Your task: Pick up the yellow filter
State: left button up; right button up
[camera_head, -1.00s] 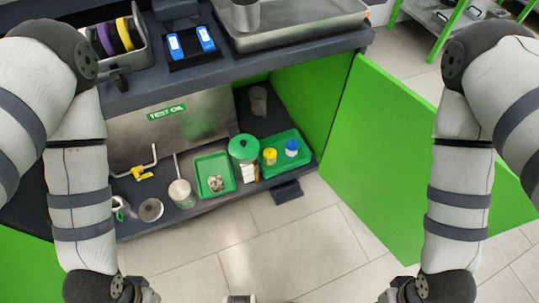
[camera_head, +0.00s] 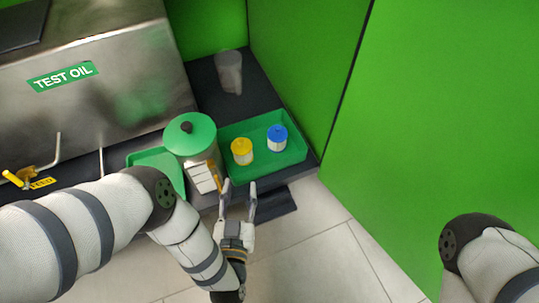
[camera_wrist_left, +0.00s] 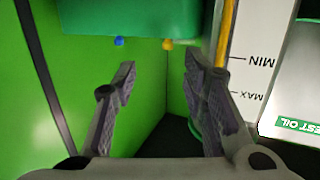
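The yellow filter (camera_head: 242,152) has a yellow top and a white body. It stands in a green tray (camera_head: 295,155), left of a blue-topped filter (camera_head: 277,139). My left gripper (camera_head: 238,188) is open and empty, just in front of the tray and a little below the yellow filter in the picture. In the left wrist view, my open fingers (camera_wrist_left: 160,68) point toward the green tray wall (camera_wrist_left: 135,20). Only small bits of the yellow filter (camera_wrist_left: 168,45) and the blue one (camera_wrist_left: 119,41) show past its edge. My right gripper is out of view.
A green-lidded container (camera_head: 191,136) with a white level scale (camera_head: 203,177) stands close left of the gripper; the scale is large in the wrist view (camera_wrist_left: 257,62). A grey cup (camera_head: 229,72) stands behind. A green panel (camera_head: 440,110) rises at the right.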

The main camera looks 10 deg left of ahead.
aim_at(241, 143)
pick_arm(q)
jog(key=shift+n+t+y, duration=0.3)
jog(key=shift+t+y, duration=0.3)
jog(key=b+x, duration=0.2)
jog(key=x, duration=0.2)
jog(key=b+x, duration=0.2)
jog(key=x, duration=0.2)
jog(key=b+x, duration=0.2)
jog(key=x, duration=0.3)
jog(key=shift+a+f, duration=0.1)
jog(key=shift+a, duration=0.2)
jog(key=shift+w, duration=0.45)
grip_shut()
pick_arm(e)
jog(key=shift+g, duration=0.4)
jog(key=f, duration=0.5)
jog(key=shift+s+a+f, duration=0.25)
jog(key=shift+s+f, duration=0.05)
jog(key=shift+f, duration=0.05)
